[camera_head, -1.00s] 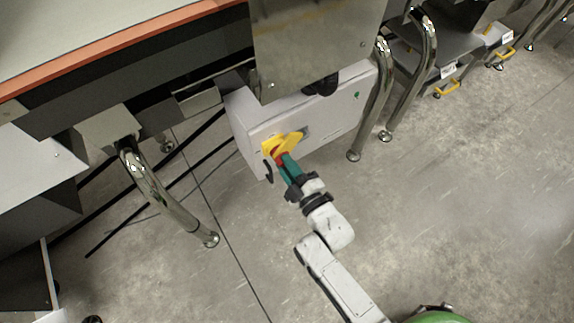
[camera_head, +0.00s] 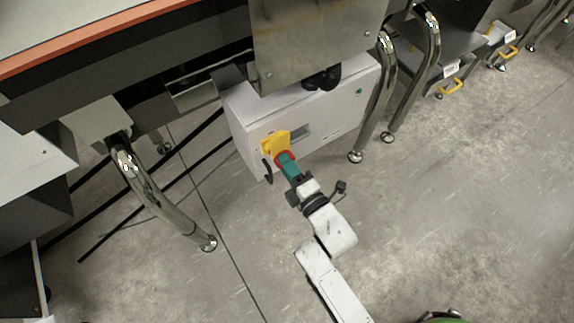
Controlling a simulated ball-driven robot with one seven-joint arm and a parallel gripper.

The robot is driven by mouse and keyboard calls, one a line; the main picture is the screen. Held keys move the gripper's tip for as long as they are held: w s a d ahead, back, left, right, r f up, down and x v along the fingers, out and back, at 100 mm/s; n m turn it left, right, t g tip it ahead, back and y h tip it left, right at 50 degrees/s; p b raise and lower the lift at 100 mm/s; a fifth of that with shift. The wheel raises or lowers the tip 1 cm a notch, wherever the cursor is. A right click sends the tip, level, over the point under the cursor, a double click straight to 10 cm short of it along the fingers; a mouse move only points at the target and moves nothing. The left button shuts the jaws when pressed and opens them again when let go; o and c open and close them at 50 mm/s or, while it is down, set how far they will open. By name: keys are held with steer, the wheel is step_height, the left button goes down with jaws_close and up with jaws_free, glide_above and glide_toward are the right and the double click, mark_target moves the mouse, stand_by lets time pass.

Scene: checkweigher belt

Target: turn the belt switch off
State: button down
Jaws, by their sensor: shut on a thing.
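The belt switch is a red rotary handle (camera_head: 284,156) on a yellow plate (camera_head: 275,144), fixed to the front of a light grey control cabinet (camera_head: 335,128). My gripper (camera_head: 287,163) has teal fingers and reaches the switch from the lower right. Its fingers are closed on the red handle and cover most of it, so the exact angle of the handle is hard to read. Only a little red shows around the fingertips.
A chrome leg (camera_head: 165,195) stands left of the cabinet, and another chrome leg (camera_head: 374,105) stands close at its right. A steel panel (camera_head: 315,40) overhangs the cabinet. Black cables (camera_head: 150,208) run across the floor at left. The floor at lower right is clear.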

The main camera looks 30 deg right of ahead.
stand_by(0.4)
steer(key=c, duration=1.1)
jaws_free()
steer(key=shift+s, duration=0.1)
steer(key=s+p, duration=0.2)
steer(key=s, duration=0.8)
steer(key=shift+s, duration=0.35)
